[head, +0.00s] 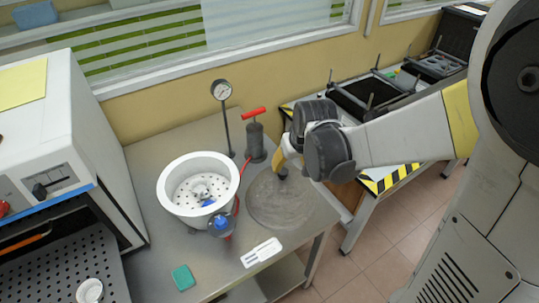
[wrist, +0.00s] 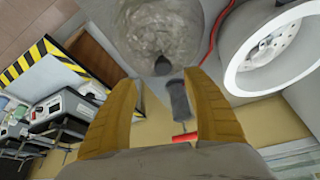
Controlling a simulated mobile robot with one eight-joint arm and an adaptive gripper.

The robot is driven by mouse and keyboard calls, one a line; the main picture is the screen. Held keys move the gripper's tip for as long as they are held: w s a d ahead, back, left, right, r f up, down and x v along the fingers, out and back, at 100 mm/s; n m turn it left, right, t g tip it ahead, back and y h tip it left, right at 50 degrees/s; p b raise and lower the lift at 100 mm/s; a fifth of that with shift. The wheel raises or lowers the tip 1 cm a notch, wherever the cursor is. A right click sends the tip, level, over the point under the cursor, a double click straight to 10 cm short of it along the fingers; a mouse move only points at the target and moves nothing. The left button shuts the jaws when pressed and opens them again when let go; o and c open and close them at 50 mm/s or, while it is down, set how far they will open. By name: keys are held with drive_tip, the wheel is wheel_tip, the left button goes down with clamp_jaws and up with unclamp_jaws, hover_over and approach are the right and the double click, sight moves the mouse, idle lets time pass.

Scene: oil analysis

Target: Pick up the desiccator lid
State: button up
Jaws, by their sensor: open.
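The desiccator lid (head: 290,205) is a grey, see-through dome lying on the steel table, to the right of the white desiccator bowl (head: 168,190). Its dark knob (head: 283,173) is on top. In the wrist view the lid (wrist: 150,28) is at the top centre, with the knob (wrist: 163,66) just beyond the fingertips and roughly between them in the picture. My gripper (head: 287,157) is above the lid near the knob; its yellow fingers also show in the wrist view (wrist: 160,82), spread apart and empty. I cannot tell the exact height gap to the knob.
A hand pump (head: 255,143) with a red handle stands close behind the lid, and a gauge (head: 222,90) on a post is beside it. A large instrument (head: 100,130) stands left.

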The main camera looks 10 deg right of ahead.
sight(284, 173)
drive_tip(key=b+x, duration=0.1)
drive_tip(key=x, duration=0.2)
drive_tip(key=b+x, duration=0.1)
drive_tip(key=x, duration=0.3)
drive_tip(key=b+x, duration=0.1)
drive_tip(key=x, duration=0.2)
drive_tip(key=shift+w+a+f+b, duration=0.2)
drive_tip(key=shift+a+f+b, duration=0.05)
drive_tip(key=shift+b, duration=0.15)
clamp_jaws()
